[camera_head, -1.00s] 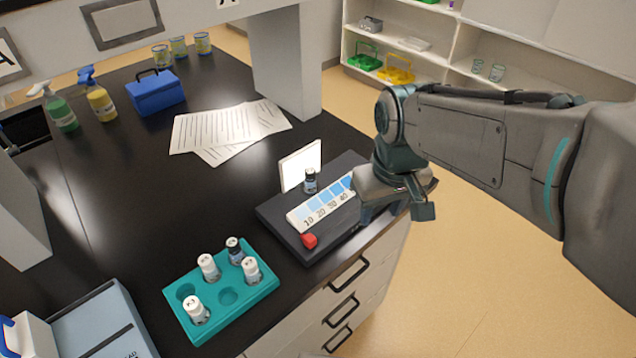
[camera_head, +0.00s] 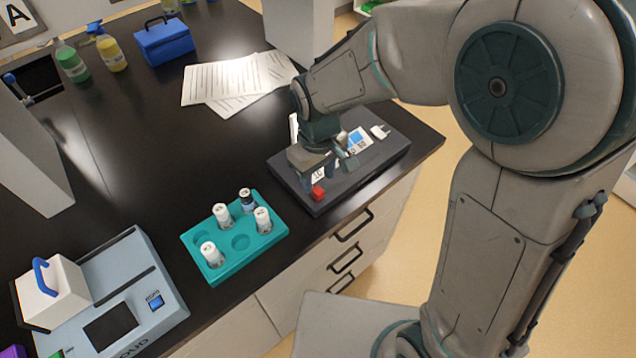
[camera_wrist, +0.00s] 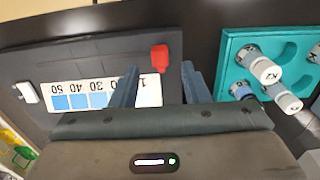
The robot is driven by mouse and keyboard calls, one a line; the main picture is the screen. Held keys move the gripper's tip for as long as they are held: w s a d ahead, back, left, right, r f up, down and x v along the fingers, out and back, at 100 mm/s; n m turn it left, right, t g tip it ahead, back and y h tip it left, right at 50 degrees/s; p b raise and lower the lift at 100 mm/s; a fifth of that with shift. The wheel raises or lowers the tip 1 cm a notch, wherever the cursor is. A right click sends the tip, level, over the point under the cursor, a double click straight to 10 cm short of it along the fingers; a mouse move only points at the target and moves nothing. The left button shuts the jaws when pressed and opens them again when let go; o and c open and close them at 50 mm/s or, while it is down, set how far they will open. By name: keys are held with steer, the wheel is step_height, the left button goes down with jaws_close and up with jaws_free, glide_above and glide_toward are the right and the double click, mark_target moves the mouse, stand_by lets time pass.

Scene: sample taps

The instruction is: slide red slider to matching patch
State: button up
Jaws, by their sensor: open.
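The red slider (camera_head: 318,194) is a small red block at the near left end of the dark board (camera_head: 375,172). In the wrist view, the slider (camera_wrist: 159,58) is just beyond the white scale strip (camera_wrist: 98,95), which has numbers and blue patches. My gripper (camera_head: 327,176) is open above this end of the board and hides part of the strip (camera_head: 356,140). In the wrist view its two fingers (camera_wrist: 160,85) are on either side of the slider's line, with the slider ahead of the tips. I cannot tell if they touch it. The board's sample vial is hidden.
A teal rack (camera_head: 226,262) with several capped vials stands left of the board. A grey device (camera_head: 170,300) is at the front left. Papers (camera_head: 235,82) lie behind. A small white piece (camera_head: 380,131) is at the board's far right.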

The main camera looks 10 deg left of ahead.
mark_target(318, 190)
steer(key=shift+f, duration=2.05)
